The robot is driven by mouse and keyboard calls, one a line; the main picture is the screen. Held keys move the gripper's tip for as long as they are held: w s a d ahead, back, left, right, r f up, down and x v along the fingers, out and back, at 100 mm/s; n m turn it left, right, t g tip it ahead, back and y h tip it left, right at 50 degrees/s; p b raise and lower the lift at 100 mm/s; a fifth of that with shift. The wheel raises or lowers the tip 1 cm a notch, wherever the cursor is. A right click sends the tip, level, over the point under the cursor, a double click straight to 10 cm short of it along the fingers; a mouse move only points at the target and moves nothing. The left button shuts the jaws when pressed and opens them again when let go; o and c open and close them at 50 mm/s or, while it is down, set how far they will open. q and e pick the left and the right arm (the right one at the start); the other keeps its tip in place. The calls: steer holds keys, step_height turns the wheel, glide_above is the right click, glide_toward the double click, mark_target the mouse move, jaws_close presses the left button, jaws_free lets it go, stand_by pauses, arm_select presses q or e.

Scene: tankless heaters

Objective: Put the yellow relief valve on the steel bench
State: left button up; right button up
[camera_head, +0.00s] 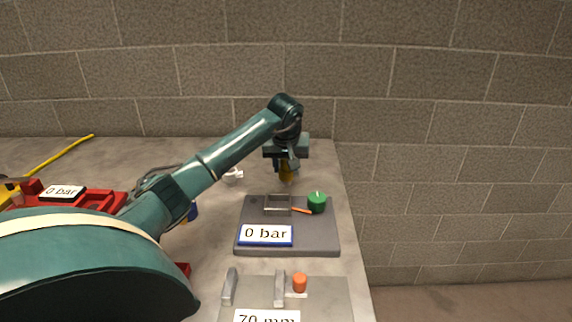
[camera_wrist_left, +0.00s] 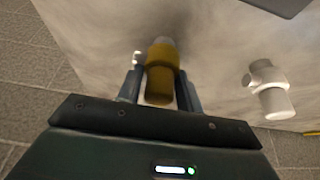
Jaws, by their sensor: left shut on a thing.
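The yellow relief valve (camera_head: 286,172) is between the fingers of my left gripper (camera_head: 285,168), near the back right of the steel bench (camera_head: 215,262). In the left wrist view the valve (camera_wrist_left: 160,75) stands between the two fingers of the gripper (camera_wrist_left: 160,88), which are shut on it. Its far end is grey and points toward the bench surface (camera_wrist_left: 215,65). I cannot tell whether the valve touches the bench. My right gripper is in neither view.
A dark grey device (camera_head: 290,240) with a "0 bar" label and green knob stands in front of the gripper. A "70 mm" plate (camera_head: 330,295) lies nearer. A white fitting (camera_wrist_left: 272,90) lies beside the valve. Red equipment (camera_head: 85,203) is at left; a block wall (camera_head: 220,70) stands behind.

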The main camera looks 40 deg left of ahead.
arm_select(q)
steer(key=o, duration=1.1)
steer(key=shift+f, duration=0.1)
steer(key=shift+r, duration=0.4)
steer(key=v, duration=1.1)
steer(key=shift+r, duration=0.25)
steer(key=shift+s+d, duration=0.1)
steer(key=shift+d, duration=0.05)
